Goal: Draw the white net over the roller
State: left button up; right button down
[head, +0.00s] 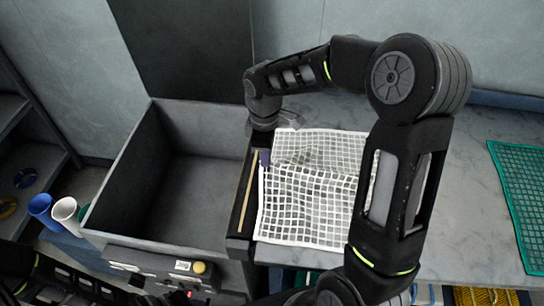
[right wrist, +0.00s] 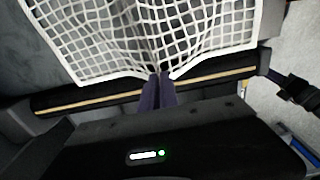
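The white net (head: 310,205) lies on the grey table, its left edge beside the roller. The roller (head: 245,195) is a dark bar with a pale strip, along the right side of the open grey bin. My right gripper (head: 264,157) is above the roller at the net's left edge. In the right wrist view its purple fingers (right wrist: 158,88) are together on the net's edge, and the white net (right wrist: 215,25) gathers into folds there. The roller (right wrist: 90,101) runs across behind the fingers. Part of my left arm shows at lower left; its fingers are not visible.
The empty grey bin (head: 195,190) is left of the roller, with a control panel (head: 165,270) on its front. A green net (head: 525,195) lies at the table's right. Blue and white cups (head: 65,210) stand left of the bin.

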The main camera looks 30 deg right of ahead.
jog(key=w+a, duration=0.5)
jog(key=a, duration=0.1)
dwell(0.4)
jog(key=w+a+p, duration=0.1)
jog(key=w+a, duration=0.3)
jog(key=a, duration=0.2)
jog(key=shift+w, duration=0.4)
